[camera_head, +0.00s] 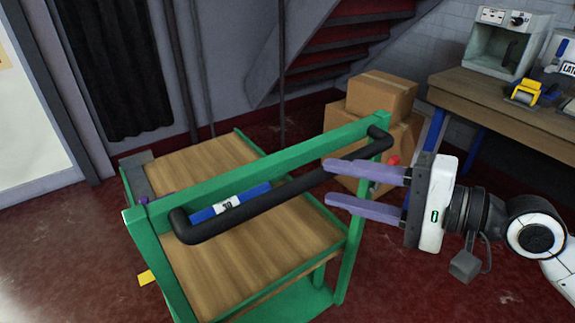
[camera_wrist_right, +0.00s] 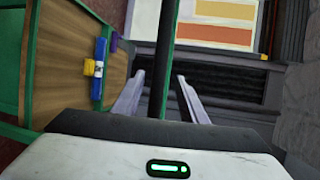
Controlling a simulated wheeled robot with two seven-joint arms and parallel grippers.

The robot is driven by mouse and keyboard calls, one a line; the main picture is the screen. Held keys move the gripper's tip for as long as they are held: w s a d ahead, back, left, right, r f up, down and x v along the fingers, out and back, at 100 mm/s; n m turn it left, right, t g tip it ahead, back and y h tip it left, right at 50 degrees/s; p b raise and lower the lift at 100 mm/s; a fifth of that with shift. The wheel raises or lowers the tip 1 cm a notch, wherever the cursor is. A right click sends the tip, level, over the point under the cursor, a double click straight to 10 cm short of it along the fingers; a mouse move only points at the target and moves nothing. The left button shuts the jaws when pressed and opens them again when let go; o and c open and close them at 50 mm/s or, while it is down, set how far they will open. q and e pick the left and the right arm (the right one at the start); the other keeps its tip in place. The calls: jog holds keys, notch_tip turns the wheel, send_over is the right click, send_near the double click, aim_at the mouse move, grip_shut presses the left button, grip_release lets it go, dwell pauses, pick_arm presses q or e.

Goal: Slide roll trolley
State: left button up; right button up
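The roll trolley is a green frame with wooden decks and a black push handle (camera_head: 270,200). The trolley's wooden deck (camera_head: 215,160) fills the middle of the head view. My right gripper (camera_head: 328,183) is at the right part of the handle, its two purple fingers spread apart and pointing left. In the right wrist view, the black handle bar (camera_wrist_right: 161,65) runs between the open fingers (camera_wrist_right: 160,77), with a gap on both sides. I cannot tell whether it touches either finger. My left gripper is not in view.
A blue item with a white label (camera_head: 229,202) lies on the deck. Cardboard boxes (camera_head: 380,95) stand behind the trolley. A workbench (camera_head: 500,105) with a yellow tape dispenser (camera_head: 525,92) is at the right. Red floor is open at the lower left.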

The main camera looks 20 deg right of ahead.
jog(key=p+x, duration=0.1)
jog(key=x, duration=0.8)
jog(key=shift+w+a+f, duration=0.2)
jog(key=shift+a, duration=0.05)
grip_shut()
